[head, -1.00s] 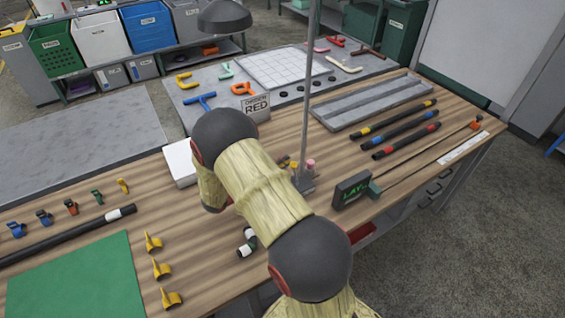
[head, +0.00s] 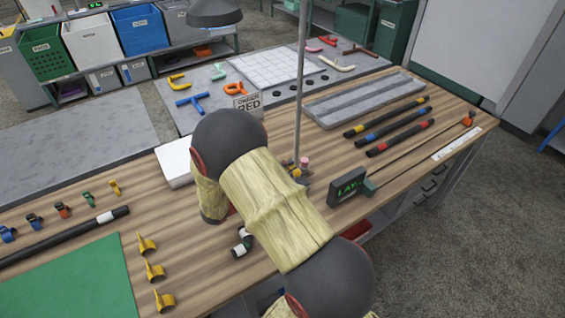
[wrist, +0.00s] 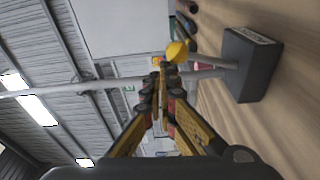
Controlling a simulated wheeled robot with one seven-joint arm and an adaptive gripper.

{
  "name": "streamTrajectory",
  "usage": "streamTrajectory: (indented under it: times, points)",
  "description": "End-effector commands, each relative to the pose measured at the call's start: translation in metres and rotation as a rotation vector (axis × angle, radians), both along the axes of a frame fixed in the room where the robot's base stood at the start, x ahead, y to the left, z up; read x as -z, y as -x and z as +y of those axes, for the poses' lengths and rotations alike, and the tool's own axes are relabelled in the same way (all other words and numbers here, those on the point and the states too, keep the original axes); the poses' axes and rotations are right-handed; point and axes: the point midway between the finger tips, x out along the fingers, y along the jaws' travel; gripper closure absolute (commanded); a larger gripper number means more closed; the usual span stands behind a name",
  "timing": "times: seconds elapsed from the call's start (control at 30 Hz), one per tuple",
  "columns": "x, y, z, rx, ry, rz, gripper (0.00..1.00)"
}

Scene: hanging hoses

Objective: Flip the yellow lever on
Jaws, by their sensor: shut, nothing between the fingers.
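A yellow rounded piece, which looks like the lever's end (wrist: 177,51), shows just beyond my fingertips in the wrist view. I cannot tell whether the fingers touch it or which way the lever is set. In the head view a small yellow part (head: 297,172) shows at the foot of the pole, beside a pink-topped part (head: 304,162). My gripper (wrist: 160,72) has its two yellow-and-black fingers drawn together at the tips, with nothing held. In the head view my own arm hides the gripper.
A thin grey pole (head: 299,90) rises from a dark block (wrist: 250,65). A black display box (head: 347,186) stands right of it. Black hoses (head: 400,137) lie farther right. A white block (head: 174,163) and yellow clips (head: 154,271) lie left of my arm.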

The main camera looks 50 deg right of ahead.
Motion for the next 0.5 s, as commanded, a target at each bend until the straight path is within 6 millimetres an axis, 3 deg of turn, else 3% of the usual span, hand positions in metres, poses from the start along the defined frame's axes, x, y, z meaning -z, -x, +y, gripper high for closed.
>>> streamTrajectory:
  times: [0.5]
  points:
    - [0.0,0.015,0.005,0.0,0.0,0.0,1.0]
